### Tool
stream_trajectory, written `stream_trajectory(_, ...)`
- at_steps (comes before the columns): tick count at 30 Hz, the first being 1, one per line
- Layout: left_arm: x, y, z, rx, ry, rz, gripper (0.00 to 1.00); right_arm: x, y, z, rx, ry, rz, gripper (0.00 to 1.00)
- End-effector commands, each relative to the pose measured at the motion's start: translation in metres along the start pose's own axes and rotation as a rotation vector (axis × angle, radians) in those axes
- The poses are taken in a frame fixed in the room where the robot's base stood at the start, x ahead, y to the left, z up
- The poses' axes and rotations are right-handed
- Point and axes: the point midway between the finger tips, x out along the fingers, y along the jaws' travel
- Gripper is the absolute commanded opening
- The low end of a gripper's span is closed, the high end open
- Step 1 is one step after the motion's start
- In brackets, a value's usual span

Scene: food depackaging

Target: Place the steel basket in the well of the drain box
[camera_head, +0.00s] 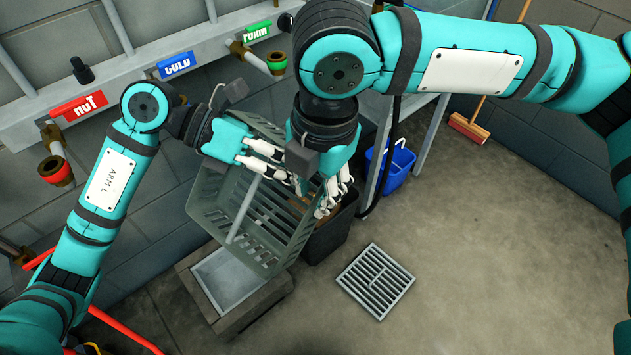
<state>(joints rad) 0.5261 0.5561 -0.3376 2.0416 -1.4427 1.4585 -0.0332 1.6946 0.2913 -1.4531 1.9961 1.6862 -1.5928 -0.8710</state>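The steel basket (275,237), grey-green with slotted walls, is tilted above the drain box (262,303). It hides part of the box. A pale rod, seemingly the basket's handle (243,209), runs up to my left gripper (283,168). The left gripper's white fingers reach over the basket's open top and seem closed on that handle; the exact contact is partly hidden. My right gripper (333,196) points down at the basket's right rim, its white fingers overlapping the rim. Whether it grips the rim is unclear. The well (222,282) of the drain box shows as a pale recess below the basket.
A dark bin (330,238) stands right behind the basket. A floor grate (375,281) lies to the right, with open concrete floor around it. A blue bucket (390,172) and a broom (468,128) stand farther back. Pipes and taps (55,170) line the wall.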

Motion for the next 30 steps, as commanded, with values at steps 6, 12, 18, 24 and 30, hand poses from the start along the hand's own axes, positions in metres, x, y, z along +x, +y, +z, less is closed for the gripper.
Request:
stream_trajectory(6,-0.0002,-0.0006,0.0006,0.001,-0.001,-0.001,0.0,-0.0004,0.0003,0.0002,0.0,0.0,0.001,0.0)
stream_trajectory(12,0.0002,-0.0009,0.0005,0.001,-0.001,-0.002,0.0,-0.0007,0.0007,-0.0001,-0.001,0.0,0.003,0.0)
stream_trajectory(18,0.0003,-0.0011,0.0005,0.001,-0.001,-0.003,0.08,-0.0016,0.0015,-0.0002,-0.001,0.0,0.006,0.0)
stream_trajectory(24,0.0002,-0.0008,0.0005,0.001,-0.001,-0.002,0.25,-0.0012,0.001,-0.0004,-0.002,0.001,0.004,0.0)
stream_trajectory(30,-0.0011,-0.0003,0.0006,0.001,-0.001,0.0,0.25,-0.0008,0.0005,-0.0006,-0.002,0.001,0.002,0.0)
